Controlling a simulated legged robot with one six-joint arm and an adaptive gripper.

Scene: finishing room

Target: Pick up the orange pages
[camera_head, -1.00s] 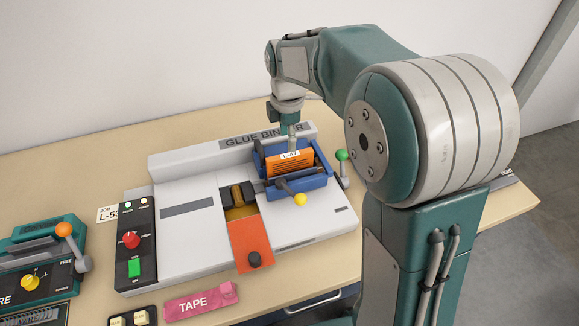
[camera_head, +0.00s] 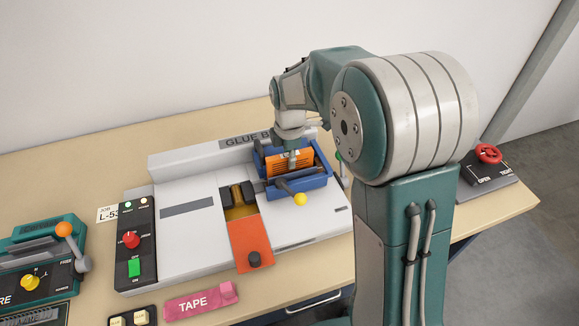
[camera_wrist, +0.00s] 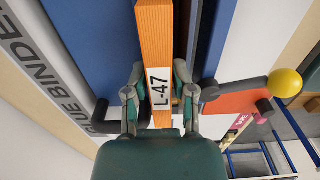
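The orange pages (camera_head: 278,166) stand upright as a block in the blue clamp (camera_head: 318,180) on the glue binder (camera_head: 185,222). The wrist view shows their narrow orange edge (camera_wrist: 155,35) with a white "L-47" label. My gripper (camera_head: 294,165) is lowered onto the pages from above. In the wrist view my gripper (camera_wrist: 160,75) has one finger on each side of the block, close to the labelled end. Whether the fingers press on the pages or leave small gaps cannot be told. The lower part of the pages is hidden in the clamp.
A yellow-knobbed lever (camera_head: 300,199) sticks out in front of the clamp. An orange slide (camera_head: 250,243) and a control panel (camera_head: 136,240) are to the left. A pink tape block (camera_head: 200,302) lies in front.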

